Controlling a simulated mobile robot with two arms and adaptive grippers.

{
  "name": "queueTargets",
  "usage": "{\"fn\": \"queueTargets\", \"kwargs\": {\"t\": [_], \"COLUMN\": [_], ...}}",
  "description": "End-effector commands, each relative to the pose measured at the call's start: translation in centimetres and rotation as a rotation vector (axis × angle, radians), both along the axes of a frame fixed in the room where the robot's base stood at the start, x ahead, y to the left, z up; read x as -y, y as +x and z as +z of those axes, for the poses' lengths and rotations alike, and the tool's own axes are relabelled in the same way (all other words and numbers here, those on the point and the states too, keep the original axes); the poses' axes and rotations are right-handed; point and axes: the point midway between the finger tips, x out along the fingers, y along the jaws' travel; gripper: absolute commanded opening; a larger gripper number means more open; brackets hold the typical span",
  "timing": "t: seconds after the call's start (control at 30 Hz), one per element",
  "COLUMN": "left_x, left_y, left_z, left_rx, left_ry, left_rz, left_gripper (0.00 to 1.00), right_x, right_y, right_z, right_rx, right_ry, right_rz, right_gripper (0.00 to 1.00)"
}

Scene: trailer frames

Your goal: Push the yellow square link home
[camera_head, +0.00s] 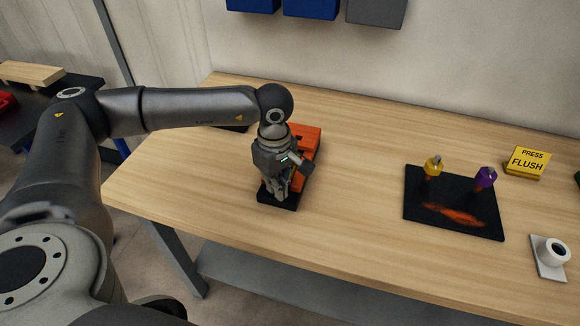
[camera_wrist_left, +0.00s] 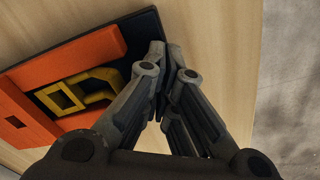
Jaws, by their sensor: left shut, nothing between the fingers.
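The yellow square link (camera_wrist_left: 46,102) shows in the left wrist view as a yellow piece with a square opening, set among orange parts. The orange block (camera_wrist_left: 88,53) stands on a dark base (camera_wrist_left: 142,27); it also shows in the head view (camera_head: 307,138), partly behind my gripper. My left gripper (camera_wrist_left: 165,55) is shut and empty, pointing down just beside the yellow piece, over the end of the dark base. I cannot tell whether the fingertips touch anything. My right gripper is not in view.
On the right are a black mat (camera_head: 425,205) with an orange smear, a yellow-topped piece (camera_head: 433,166), a purple-topped piece (camera_head: 485,178), a yellow "PRESS FLUSH" sign (camera_head: 527,162) and a white round fixture (camera_head: 554,250). The wooden table (camera_head: 360,200) is clear between the block and mat.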

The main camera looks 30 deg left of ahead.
Motion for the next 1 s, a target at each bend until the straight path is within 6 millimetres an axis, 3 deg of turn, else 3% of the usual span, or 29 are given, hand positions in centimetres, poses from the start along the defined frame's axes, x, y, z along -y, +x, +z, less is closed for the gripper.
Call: {"fn": "queueTargets", "kwargs": {"t": [0.53, 1.0], "left_x": [0.0, -0.3], "left_y": [0.0, 1.4], "left_z": [0.0, 0.0], "left_rx": [0.000, 0.001], "left_ry": [0.000, 0.000], "left_rz": [0.000, 0.001], "left_gripper": [0.00, 0.00], "right_x": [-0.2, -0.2], "right_y": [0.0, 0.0], "right_z": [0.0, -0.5], "right_rx": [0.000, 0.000], "right_ry": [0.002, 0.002], "right_rz": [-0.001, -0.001], "right_gripper": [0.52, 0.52]}}
